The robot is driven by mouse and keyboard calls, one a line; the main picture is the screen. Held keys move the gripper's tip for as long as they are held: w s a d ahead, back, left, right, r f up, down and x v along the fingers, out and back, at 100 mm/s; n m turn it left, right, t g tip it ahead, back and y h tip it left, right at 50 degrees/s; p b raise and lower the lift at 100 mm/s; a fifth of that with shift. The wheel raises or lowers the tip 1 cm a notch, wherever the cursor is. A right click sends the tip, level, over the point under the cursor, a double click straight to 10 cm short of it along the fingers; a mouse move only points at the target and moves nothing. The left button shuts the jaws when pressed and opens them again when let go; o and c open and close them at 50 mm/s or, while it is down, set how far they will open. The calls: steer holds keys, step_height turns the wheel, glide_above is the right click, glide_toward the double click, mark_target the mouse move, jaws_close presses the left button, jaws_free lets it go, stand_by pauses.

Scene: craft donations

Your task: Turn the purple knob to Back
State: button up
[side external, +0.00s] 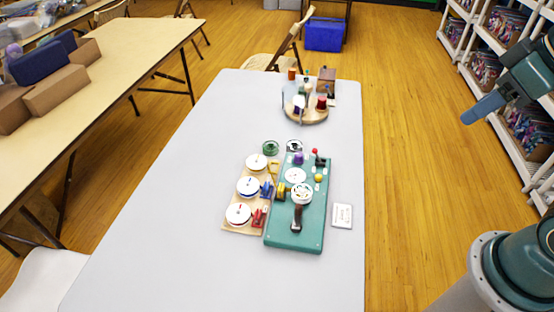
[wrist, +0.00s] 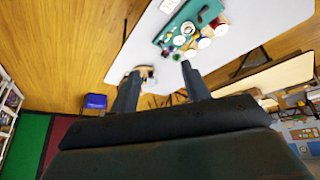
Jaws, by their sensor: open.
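A small purple knob (side external: 299,158) sits near the far left corner of a teal board (side external: 310,240) on the grey table. The knob is too small to read its setting or any Back label. The teal board also shows at the top of the wrist view (wrist: 183,17). My gripper (side external: 483,108) is in the air at the right, beyond the table edge and well away from the knob. In the wrist view its two fingers (wrist: 160,70) are spread with nothing between them.
A wooden board with white spools (side external: 238,214) stands left of the teal board. A round wooden tray (side external: 310,116) with spools is farther back. A small white card (side external: 342,216) lies to the right. The near table is clear.

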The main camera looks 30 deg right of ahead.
steer(key=w+r+n+g, duration=0.15)
steer(key=w+n, duration=0.35)
steer(key=w, duration=0.9)
steer(key=n+g, duration=0.4)
steer(key=n, duration=0.8)
glide_above(299, 154)
step_height(299, 154, down, 26)
steer(key=shift+f, duration=0.1)
steer(key=shift+f, duration=0.15)
step_height(299, 154, down, 14)
steer(key=shift+r, duration=0.25)
steer(key=c, duration=1)
